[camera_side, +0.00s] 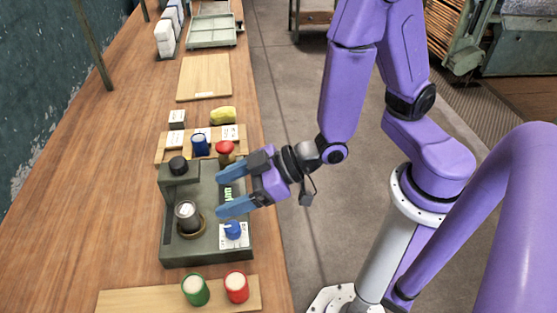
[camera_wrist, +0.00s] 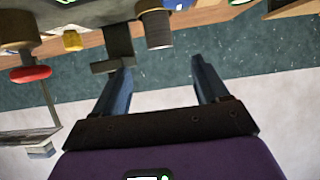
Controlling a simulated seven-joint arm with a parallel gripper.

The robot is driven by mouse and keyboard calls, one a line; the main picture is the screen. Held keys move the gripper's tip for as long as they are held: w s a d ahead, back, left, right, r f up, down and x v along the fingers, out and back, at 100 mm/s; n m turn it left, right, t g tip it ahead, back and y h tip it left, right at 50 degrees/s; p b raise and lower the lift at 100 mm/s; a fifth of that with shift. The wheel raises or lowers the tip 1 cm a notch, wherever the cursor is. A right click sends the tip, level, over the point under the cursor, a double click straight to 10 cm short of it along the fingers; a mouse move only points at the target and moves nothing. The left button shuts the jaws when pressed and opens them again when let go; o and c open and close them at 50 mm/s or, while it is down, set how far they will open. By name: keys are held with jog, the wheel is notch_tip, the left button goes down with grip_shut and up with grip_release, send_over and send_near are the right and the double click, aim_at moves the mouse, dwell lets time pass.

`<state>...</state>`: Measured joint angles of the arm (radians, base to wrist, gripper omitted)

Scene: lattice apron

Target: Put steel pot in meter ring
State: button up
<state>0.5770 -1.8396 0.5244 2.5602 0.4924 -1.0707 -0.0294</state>
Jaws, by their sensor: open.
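The steel pot (camera_side: 184,225) is a small grey cup with a pale top. It stands upright on the dark green meter unit (camera_side: 178,250). The brass meter ring (camera_side: 203,227) shows around its foot, and the pot looks seated inside it. My gripper (camera_side: 219,192) is open and empty, with blue fingers pointing left above the unit's right side. It is apart from the pot, to its upper right. In the wrist view the two fingers (camera_wrist: 162,75) are spread with nothing between them.
A red knob (camera_side: 225,148) stands behind my gripper. Green (camera_side: 195,290) and red (camera_side: 236,287) cups stand on a front board. A blue cup (camera_side: 200,145) stands behind the unit. Bare table lies left.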

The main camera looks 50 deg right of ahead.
jog(key=s+d+r+n+g+h, duration=0.1)
jog(key=s+d+r+g+h, duration=0.2)
jog(key=s+d, duration=0.4)
jog(key=s+d+r+n+g+h, duration=0.2)
jog(key=s+d+g+h, duration=0.3)
jog(key=d, duration=0.8)
jog(key=shift+s+r+n+g+h, duration=0.3)
jog(key=shift+s+r+g, duration=0.1)
jog(key=shift+s+r, duration=0.45)
